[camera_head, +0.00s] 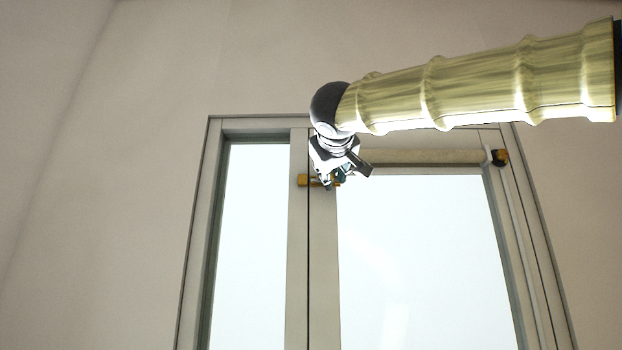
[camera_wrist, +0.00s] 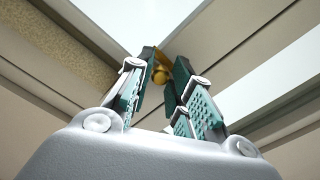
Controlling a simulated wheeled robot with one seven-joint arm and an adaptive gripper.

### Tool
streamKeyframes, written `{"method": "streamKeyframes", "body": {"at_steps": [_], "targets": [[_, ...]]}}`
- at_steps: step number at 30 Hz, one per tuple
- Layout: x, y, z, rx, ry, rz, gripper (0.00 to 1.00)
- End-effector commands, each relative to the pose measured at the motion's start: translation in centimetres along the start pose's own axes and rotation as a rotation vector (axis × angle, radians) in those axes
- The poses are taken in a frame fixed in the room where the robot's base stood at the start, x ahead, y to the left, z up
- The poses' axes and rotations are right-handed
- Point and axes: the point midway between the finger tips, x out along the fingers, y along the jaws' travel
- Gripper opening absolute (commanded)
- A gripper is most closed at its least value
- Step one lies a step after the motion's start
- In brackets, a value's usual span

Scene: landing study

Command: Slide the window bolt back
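The brass-coloured window bolt (camera_head: 304,181) sits across the upright where the two window panels meet, near the top of the frame. My gripper (camera_head: 331,183) is at its right part and hides some of it. In the wrist view the bolt's rounded brass knob (camera_wrist: 161,74) shows between the tips of my gripper (camera_wrist: 166,74). The teal-padded fingers stand apart, one on each side of the knob. Whether either fingertip touches it is unclear.
The pale window frame (camera_head: 298,250) surrounds two bright panes. A beige roller (camera_head: 430,157) runs along the top of the right panel, with a brass and black end fitting (camera_head: 500,157) at its right. The wall to the left is bare.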

Motion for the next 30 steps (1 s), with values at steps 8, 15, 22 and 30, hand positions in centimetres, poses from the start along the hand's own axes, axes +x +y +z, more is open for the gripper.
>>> {"method": "streamKeyframes", "body": {"at_steps": [8,15,22,30], "targets": [[0.0,0.0,0.0,0.0,0.001,-0.001,0.4],[-0.3,-0.1,0.1,0.001,0.001,0.0,0.4],[-1.2,-0.1,0.1,0.001,0.002,-0.001,0.4],[-2.3,-0.2,0.1,0.001,0.002,-0.002,0.4]]}}
